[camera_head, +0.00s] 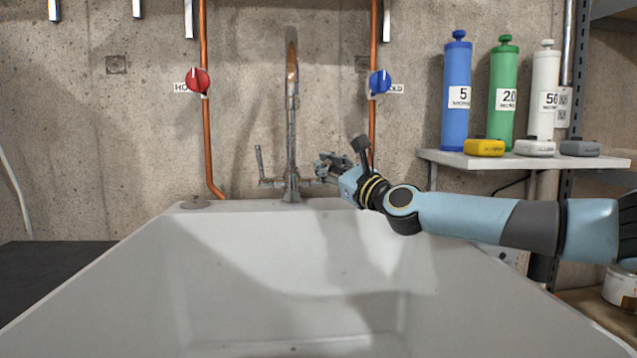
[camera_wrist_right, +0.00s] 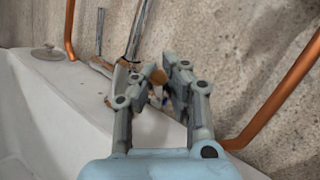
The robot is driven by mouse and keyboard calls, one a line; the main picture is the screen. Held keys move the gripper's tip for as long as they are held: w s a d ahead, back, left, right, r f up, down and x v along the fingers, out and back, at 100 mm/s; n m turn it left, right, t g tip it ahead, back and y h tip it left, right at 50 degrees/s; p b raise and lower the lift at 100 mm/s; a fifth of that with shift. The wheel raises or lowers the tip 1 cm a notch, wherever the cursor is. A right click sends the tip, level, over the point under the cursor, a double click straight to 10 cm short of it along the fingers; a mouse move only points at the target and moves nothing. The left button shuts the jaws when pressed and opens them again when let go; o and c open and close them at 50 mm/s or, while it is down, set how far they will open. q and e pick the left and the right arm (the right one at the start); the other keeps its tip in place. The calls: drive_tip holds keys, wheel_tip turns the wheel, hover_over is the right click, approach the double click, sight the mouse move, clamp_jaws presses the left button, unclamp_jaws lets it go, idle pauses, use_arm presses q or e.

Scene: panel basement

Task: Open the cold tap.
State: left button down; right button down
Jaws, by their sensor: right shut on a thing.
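The chrome mixer tap (camera_head: 291,185) stands at the back rim of the sink, with a tall spout. Its left lever (camera_head: 259,162) stands upright. The right side of the tap, on the side of the cold pipe, is mostly hidden by my right gripper (camera_head: 322,166). In the right wrist view my right gripper (camera_wrist_right: 163,74) is shut on the cold tap's lever, whose brownish end (camera_wrist_right: 158,76) shows between the fingertips. The lever's exact angle is hard to tell. A blue knob (camera_head: 380,82) by a partly hidden cold label sits on the right copper pipe. My left gripper is not in view.
A white sink (camera_head: 300,250) fills the foreground. A red knob (camera_head: 197,80) with a hot label is on the left copper pipe (camera_head: 206,140). At right, a shelf (camera_head: 450,156) holds blue, green and white filter cylinders and small boxes, above my right arm.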

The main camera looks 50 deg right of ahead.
drive_tip(key=shift+f, duration=0.25)
drive_tip(key=c, duration=1.4)
unclamp_jaws()
drive_tip(key=shift+s+r, duration=0.1)
drive_tip(key=shift+r, duration=0.05)
drive_tip(key=shift+o, duration=0.2)
drive_tip(key=v, duration=0.7)
drive_tip(key=shift+s, duration=0.25)
